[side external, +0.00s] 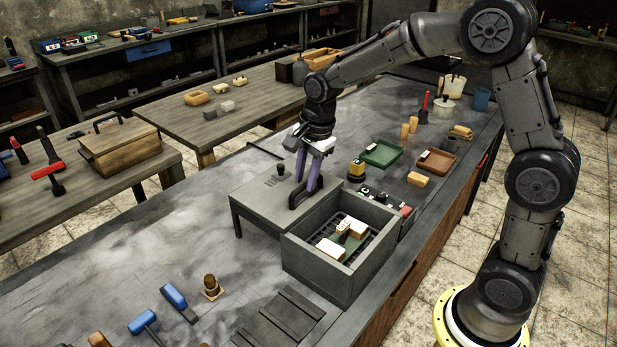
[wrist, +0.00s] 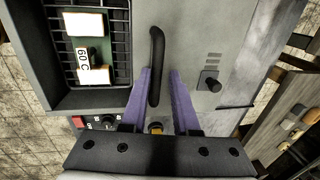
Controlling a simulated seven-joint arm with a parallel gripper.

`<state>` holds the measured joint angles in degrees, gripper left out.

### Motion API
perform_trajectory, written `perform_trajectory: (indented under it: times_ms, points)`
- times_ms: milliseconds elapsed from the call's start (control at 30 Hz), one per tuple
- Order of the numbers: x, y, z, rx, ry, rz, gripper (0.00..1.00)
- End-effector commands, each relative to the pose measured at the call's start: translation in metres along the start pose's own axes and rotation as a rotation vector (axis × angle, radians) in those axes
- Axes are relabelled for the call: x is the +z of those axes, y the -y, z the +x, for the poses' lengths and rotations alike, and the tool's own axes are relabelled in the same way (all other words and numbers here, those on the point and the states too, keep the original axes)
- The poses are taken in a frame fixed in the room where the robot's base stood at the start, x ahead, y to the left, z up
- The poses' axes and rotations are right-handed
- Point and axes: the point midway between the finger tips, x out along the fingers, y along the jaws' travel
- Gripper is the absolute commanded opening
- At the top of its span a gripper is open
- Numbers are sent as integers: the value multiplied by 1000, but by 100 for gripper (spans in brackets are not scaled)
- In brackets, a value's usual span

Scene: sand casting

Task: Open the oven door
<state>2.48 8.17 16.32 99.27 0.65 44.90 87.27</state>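The oven (side external: 330,274) is a grey box on the workbench, and its open top shows a dark rack inside. Its door (side external: 258,202), a flat grey panel with slots and a small knob, lies beside the opening, to the left in the side view and right in the wrist view (wrist: 200,38). The black bar handle (wrist: 156,50) is at the door's edge nearest the opening. My gripper (wrist: 160,72) is open with its purple fingers on either side of the handle. The left finger is close to the handle; a gap shows at the right one. Contact is unclear.
White blocks (wrist: 84,23) and a "60 C" label (wrist: 83,58) lie in the oven. A green tray (side external: 384,154) and brown tray (side external: 437,163) stand farther back.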

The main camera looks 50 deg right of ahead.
Motion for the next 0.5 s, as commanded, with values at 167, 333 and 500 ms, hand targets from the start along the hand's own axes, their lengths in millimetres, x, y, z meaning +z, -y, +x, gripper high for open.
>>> perform_trajectory:
  times_ms: [167,333,500]
  points:
    - [0,2,-1,-6,-1,0,47]
    - [0,1,0,-2,0,0,47]
    - [0,0,-5,-2,0,0,47]
